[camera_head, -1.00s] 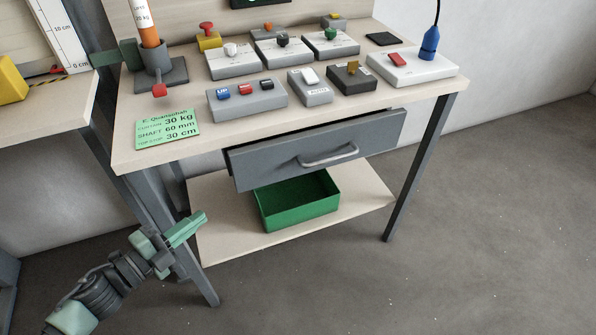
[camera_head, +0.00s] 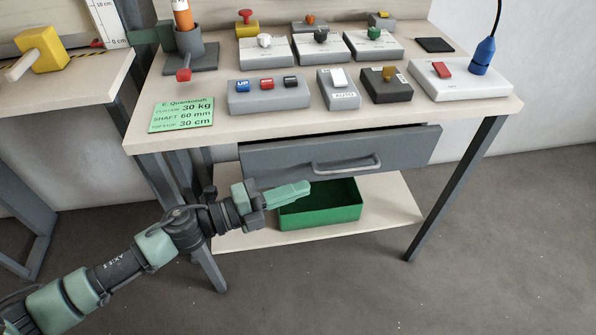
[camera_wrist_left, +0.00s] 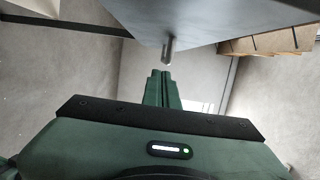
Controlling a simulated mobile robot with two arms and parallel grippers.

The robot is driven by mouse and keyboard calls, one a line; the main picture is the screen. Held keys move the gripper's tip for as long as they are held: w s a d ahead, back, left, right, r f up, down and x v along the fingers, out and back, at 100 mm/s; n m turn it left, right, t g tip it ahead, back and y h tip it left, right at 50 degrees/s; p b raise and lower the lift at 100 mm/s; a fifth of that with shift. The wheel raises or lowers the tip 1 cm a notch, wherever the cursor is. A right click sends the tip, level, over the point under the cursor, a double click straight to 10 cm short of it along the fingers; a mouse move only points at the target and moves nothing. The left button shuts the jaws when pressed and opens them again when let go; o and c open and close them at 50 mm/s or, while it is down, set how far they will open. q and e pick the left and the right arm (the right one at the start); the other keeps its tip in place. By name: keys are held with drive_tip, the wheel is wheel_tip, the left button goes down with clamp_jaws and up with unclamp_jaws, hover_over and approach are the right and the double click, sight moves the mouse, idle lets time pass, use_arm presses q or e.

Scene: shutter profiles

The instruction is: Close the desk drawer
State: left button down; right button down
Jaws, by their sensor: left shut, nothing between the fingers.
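The grey desk drawer (camera_head: 290,158) hangs under the wooden tabletop and stands out a little, with a dark gap above its front. Its metal bar handle (camera_head: 346,168) is on the front. My left gripper (camera_head: 304,188) is shut and empty, just below and in front of the drawer's left half. In the left wrist view the closed fingers (camera_wrist_left: 159,84) point toward the handle's end (camera_wrist_left: 168,48) and the drawer's grey front (camera_wrist_left: 210,20), with a gap between. My right gripper is not in view.
A green bin (camera_head: 325,210) sits on the lower shelf (camera_head: 395,190), right behind my left gripper. Switch boxes, a green card (camera_head: 182,115) and a blue plug (camera_head: 483,56) are on the tabletop. The floor in front is clear.

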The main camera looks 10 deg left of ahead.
sight(298, 175)
use_arm(q)
drive_tip(key=w, duration=0.3)
drive_tip(key=shift+w, duration=0.25)
drive_tip(key=shift+w+a, duration=0.15)
drive_tip(key=shift+w, duration=0.3)
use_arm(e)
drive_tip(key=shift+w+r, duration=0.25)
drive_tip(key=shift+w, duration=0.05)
